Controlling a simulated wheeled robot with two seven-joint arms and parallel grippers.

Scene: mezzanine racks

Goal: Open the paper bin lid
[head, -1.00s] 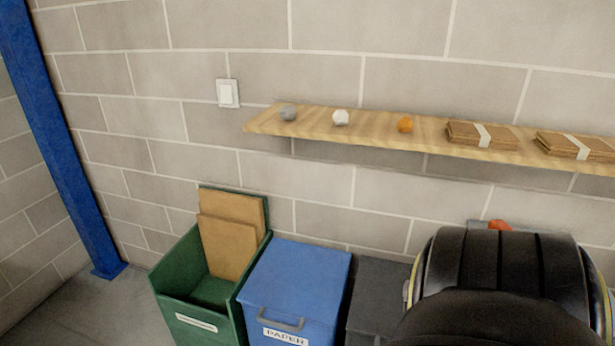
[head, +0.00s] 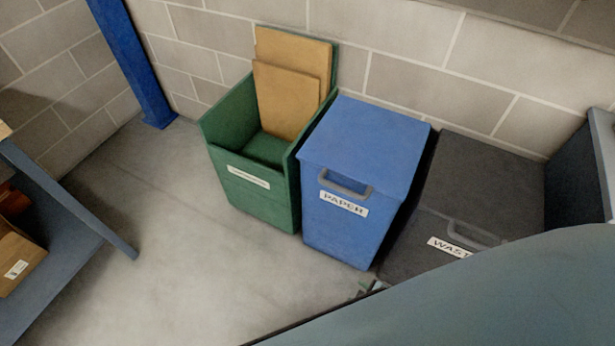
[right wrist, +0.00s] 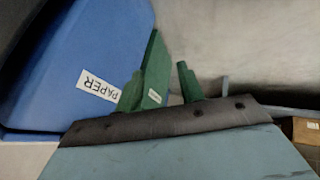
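The blue paper bin (head: 340,225) stands between a green bin and a dark waste bin, with a PAPER label on its front. Its blue lid (head: 368,140) is down, with a grey handle (head: 345,183) at the front edge. In the right wrist view the blue bin (right wrist: 100,45) fills the upper left with its label; I cannot make out the handle there. My right gripper (head: 370,288) shows only in part, low in front of the bins. In the right wrist view its fingers (right wrist: 160,85) are apart, with nothing held between them. My left gripper is out of view.
The open green bin (head: 240,200) holds cardboard sheets (head: 290,95). The dark waste bin (head: 480,185) is closed, partly behind my right arm. A blue post (head: 135,60) stands at the wall. A blue-grey rack (head: 70,205) with a carton is at left. Floor between is clear.

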